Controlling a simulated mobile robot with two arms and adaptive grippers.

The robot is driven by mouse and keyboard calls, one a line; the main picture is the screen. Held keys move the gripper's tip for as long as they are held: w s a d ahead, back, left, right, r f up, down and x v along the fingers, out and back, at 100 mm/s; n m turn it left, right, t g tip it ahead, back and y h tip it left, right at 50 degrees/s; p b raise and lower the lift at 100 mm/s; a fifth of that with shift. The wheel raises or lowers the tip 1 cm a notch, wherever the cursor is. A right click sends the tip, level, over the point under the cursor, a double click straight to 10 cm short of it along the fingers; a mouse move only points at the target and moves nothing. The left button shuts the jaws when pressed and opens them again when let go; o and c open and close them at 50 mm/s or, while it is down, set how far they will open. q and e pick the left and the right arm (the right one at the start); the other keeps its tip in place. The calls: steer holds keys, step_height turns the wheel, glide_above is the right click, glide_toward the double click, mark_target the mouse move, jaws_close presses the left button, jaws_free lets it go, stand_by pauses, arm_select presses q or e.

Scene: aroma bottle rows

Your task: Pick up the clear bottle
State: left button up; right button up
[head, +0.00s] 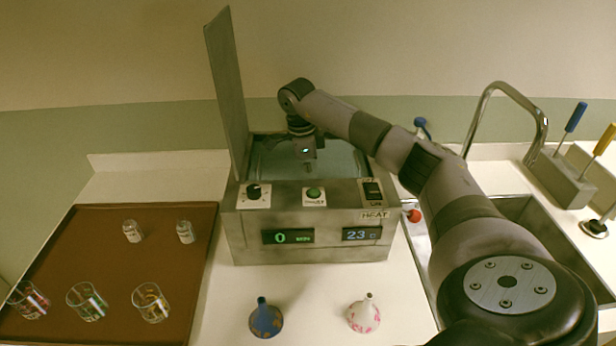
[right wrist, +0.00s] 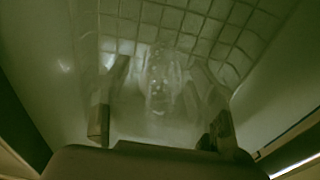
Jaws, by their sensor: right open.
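The clear bottle (right wrist: 160,82) stands inside the heating bath (head: 310,238), over a wire grid, and looks faint and glassy in the right wrist view. My right gripper (head: 307,162) reaches down into the bath's open basin. In the right wrist view its two dark fingers (right wrist: 161,95) are spread, one on each side of the bottle, with a gap to it. The bottle is hard to make out in the head view, where the gripper covers that spot. My left gripper is not in view.
The bath's lid (head: 228,85) stands upright at its left. A brown tray (head: 110,262) holds two small capped bottles (head: 132,231) and three glass beakers (head: 152,303). A blue flask (head: 266,319) and a pink-patterned flask (head: 364,315) stand in front. A sink with a faucet (head: 510,92) is at the right.

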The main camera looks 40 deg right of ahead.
steer(key=shift+f, duration=0.25)
steer(key=shift+c, duration=0.4)
steer(key=c, duration=1.1)
